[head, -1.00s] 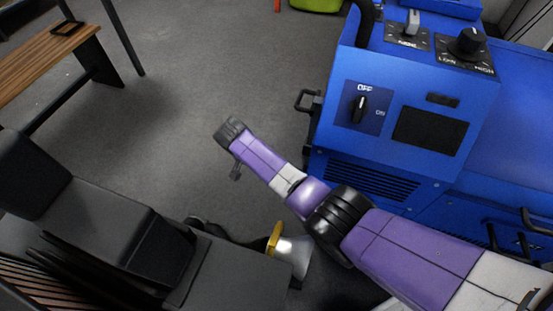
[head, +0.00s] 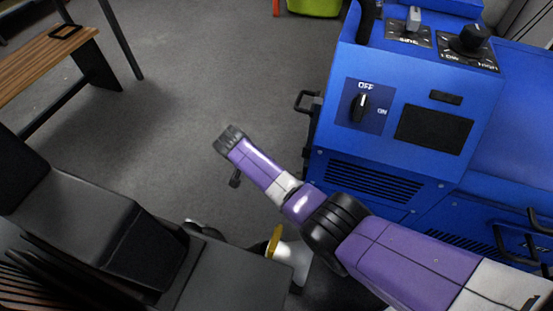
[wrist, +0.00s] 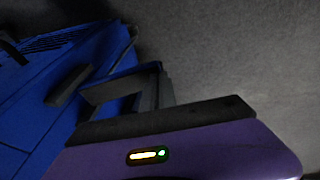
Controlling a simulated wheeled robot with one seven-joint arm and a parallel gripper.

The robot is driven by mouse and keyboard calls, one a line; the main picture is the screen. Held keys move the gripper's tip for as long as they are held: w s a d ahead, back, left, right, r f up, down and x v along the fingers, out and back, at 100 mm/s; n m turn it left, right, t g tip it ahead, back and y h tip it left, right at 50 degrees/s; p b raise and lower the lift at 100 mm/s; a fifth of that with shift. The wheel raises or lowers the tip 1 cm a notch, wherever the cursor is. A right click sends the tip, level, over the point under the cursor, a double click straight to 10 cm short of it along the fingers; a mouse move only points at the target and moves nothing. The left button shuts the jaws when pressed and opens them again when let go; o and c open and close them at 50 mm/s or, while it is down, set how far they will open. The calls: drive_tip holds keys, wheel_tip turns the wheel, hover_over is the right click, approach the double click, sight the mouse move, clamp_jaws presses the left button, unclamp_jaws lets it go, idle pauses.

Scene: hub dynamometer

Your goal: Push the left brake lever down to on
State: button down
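The blue machine (head: 335,150) stands on the right of the head view. On its top panel is a short lever with a pale grey grip (head: 413,18); its label is too blurred to read. A dark upright handle (head: 367,20) stands left of it, cut by the top edge. I cannot tell which is the left brake lever. My purple arm reaches across the floor in front of the machine, apart from these levers. In the wrist view my gripper (wrist: 165,118) shows as a purple body with a dark edge, beside the blue machine. Its fingers are not clear and I see nothing held.
The machine's front has a black OFF/ON knob (head: 361,107), a dark screen (head: 434,128) and a side handle (head: 307,102). A LOW/HIGH knob (head: 474,38) is on top. A wooden bench (head: 45,65) stands at the left. Grey floor between them is open.

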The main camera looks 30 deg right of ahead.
drive_tip(key=shift+s+f, duration=0.2)
drive_tip(key=shift+f, duration=0.05)
drive_tip(key=p+v, duration=0.4)
drive_tip(key=v, duration=0.4)
drive_tip(key=shift+w, duration=0.15)
drive_tip(key=shift+r, duration=0.1)
drive_tip(key=w+a+r+n+t+y, duration=0.35)
drive_tip(key=w+a+t, duration=0.2)
drive_tip(key=w, duration=0.35)
drive_tip(key=s+a+r+n+t+y, duration=0.2)
drive_tip(key=s+a+n+t, duration=0.1)
drive_tip(key=a+t, duration=0.1)
drive_tip(key=s+d+r+n+t, duration=0.15)
drive_tip(key=s+d+r, duration=0.35)
drive_tip(key=s, duration=1.1)
drive_tip(key=s+d+r+m+t+h, duration=0.15)
drive_tip(key=s+d+r, duration=0.4)
drive_tip(key=s, duration=1.05)
drive_tip(key=s+d+r+n+t, duration=0.25)
drive_tip(key=s+r, duration=0.45)
drive_tip(key=s, duration=1)
wheel_tip(320, 180, up, 25)
drive_tip(key=m+p, duration=0.1)
drive_tip(key=p, duration=2.4)
drive_tip(key=shift+w+d+r+g, duration=0.15)
drive_tip(key=shift+w+d+g, duration=0.05)
drive_tip(key=shift+w+g, duration=0.2)
